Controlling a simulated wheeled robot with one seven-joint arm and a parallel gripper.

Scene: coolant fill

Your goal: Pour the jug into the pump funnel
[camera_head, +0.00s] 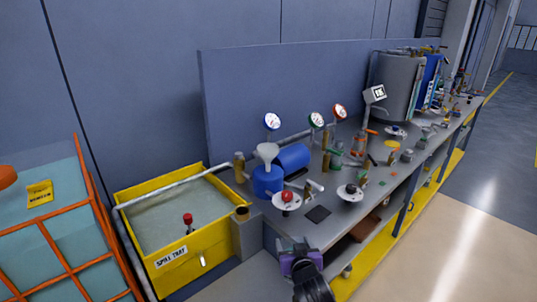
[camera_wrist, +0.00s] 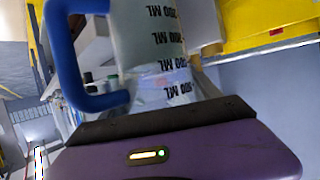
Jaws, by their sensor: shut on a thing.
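The pump funnel (camera_head: 267,152) is pale grey and stands upright on the blue pump (camera_head: 268,182), on the bench beside the yellow tray. My purple gripper (camera_head: 302,262) is at the bench's near front edge, to the lower right of the funnel and apart from it. In the wrist view, my gripper (camera_wrist: 165,122) is shut on the jug (camera_wrist: 150,45), a translucent pale vessel with black ML marks and a blue handle (camera_wrist: 62,60). The marks appear upside down in that view. In the head view the jug is mostly hidden, and its tilt and contents cannot be told.
A yellow spill tray (camera_head: 180,262) stands left of the bench. An orange-framed tank (camera_head: 75,230) is at far left. Gauges (camera_head: 272,121), valves and a red knob (camera_head: 287,196) crowd the bench (camera_head: 300,228). A grey drum (camera_head: 400,85) stands farther back. Floor at right is clear.

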